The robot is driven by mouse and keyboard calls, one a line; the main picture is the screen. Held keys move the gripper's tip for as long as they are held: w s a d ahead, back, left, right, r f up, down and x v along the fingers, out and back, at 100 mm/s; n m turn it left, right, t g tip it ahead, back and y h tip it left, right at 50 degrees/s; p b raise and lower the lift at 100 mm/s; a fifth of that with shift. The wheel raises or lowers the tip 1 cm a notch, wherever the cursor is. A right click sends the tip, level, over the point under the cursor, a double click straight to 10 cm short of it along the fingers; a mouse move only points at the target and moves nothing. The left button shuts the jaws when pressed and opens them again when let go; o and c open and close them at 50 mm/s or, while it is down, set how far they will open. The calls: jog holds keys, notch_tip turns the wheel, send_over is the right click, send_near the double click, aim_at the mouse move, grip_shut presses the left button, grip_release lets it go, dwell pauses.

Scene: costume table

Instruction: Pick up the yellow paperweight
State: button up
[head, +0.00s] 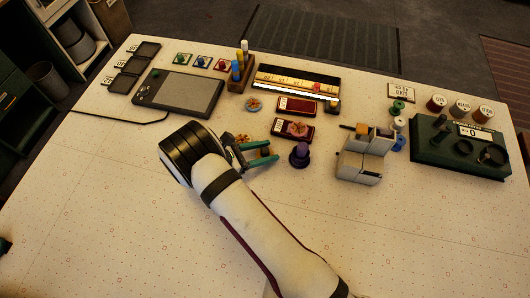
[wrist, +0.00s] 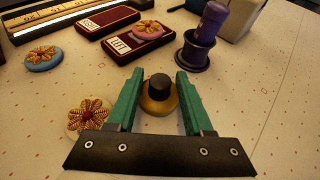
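The yellow paperweight (wrist: 158,102) is a round, brass-yellow piece with a black knob on top. In the wrist view it stands upright on the table between the two green fingers of my gripper (wrist: 157,88). The fingers are open on either side of it, and I see no clear grip on it. In the head view my gripper (head: 273,151) reaches right at the middle of the table; the paperweight is mostly hidden between the fingers there.
A cream flower badge (wrist: 88,115) lies close outside the left finger. A purple stamp in a dark cup (wrist: 200,42) stands just beyond the right finger. Dark red boxes (wrist: 137,45) lie behind, one with a pink badge on it. The front table is clear.

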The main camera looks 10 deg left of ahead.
grip_shut()
